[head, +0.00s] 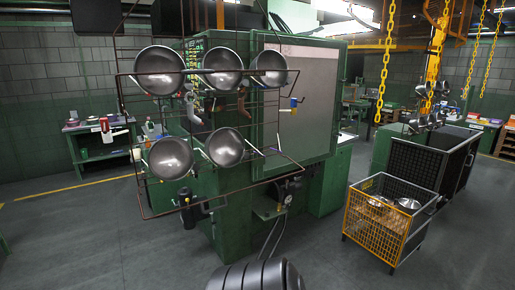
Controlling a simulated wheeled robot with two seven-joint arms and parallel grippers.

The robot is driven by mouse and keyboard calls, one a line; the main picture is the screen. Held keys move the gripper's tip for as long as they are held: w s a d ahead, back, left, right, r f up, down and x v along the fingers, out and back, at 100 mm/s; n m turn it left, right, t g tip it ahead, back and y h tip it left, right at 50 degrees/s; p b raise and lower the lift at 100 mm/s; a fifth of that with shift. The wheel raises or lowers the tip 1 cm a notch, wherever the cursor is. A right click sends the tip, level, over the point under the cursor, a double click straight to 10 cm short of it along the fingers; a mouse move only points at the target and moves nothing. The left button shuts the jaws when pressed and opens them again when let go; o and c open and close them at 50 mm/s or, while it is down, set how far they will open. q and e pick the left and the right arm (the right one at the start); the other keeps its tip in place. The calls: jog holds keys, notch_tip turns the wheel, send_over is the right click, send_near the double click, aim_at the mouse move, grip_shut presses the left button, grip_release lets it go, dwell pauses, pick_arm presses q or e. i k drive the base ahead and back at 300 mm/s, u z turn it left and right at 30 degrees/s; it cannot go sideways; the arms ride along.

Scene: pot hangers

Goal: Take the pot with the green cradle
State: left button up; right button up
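Several metal pots hang on a dark wire rack (136,205) in front of a large green machine. The upper row has a left pot (159,72), a middle pot (222,68) and a right pot (269,68). The lower row has a left pot (170,158) and a right pot (225,147). Their round bowls are seen from the front or obliquely. I cannot make out a separate green cradle. Neither of my grippers shows in the head view.
The green machine (322,168) stands behind the rack. A yellow mesh cart (372,226) with pots inside stands at the right, beside a dark mesh bin (415,165). Yellow chains (385,60) hang at right. A workbench (103,145) is at left. The left floor is clear.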

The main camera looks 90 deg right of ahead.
aim_at(225, 147)
jog(key=z, duration=2.95)
jog(key=k, duration=1.15)
jog(key=z, duration=1.45)
jog(key=i, duration=3.3)
jog(key=u, duration=1.6)
jog(key=i, duration=0.95)
jog(key=u, duration=1)
jog(key=i, duration=0.3)
jog(key=u, duration=0.05)
